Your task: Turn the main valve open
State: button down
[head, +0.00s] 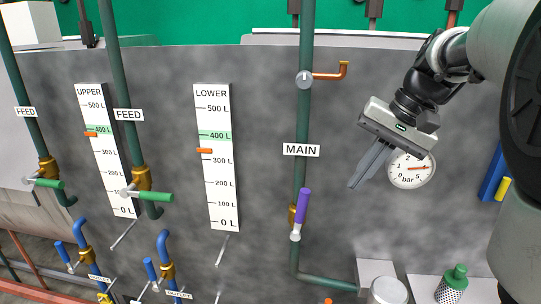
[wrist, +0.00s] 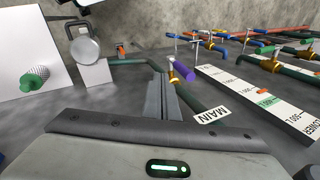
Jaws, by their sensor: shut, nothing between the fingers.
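The main valve has a purple lever handle (head: 303,206) on a brass body, on the green vertical pipe below the MAIN label (head: 301,149). The lever stands nearly upright, roughly in line with the pipe. My gripper (head: 356,184) is shut and empty, to the right of the lever and apart from it, in front of the grey wall. In the wrist view, the purple lever (wrist: 184,71) lies just beyond and right of my shut fingertips (wrist: 161,82). The MAIN label (wrist: 212,115) shows there too.
A pressure gauge (head: 411,169) is partly behind my gripper. LOWER (head: 217,160) and UPPER (head: 107,155) level scales and green-handled feed valves are left.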

aim_at(301, 213)
jog(key=w+a+f, duration=0.5)
jog(key=a+f, duration=0.1)
jog(key=f, duration=0.3)
jog(key=shift+a, duration=0.25)
dwell(0.4)
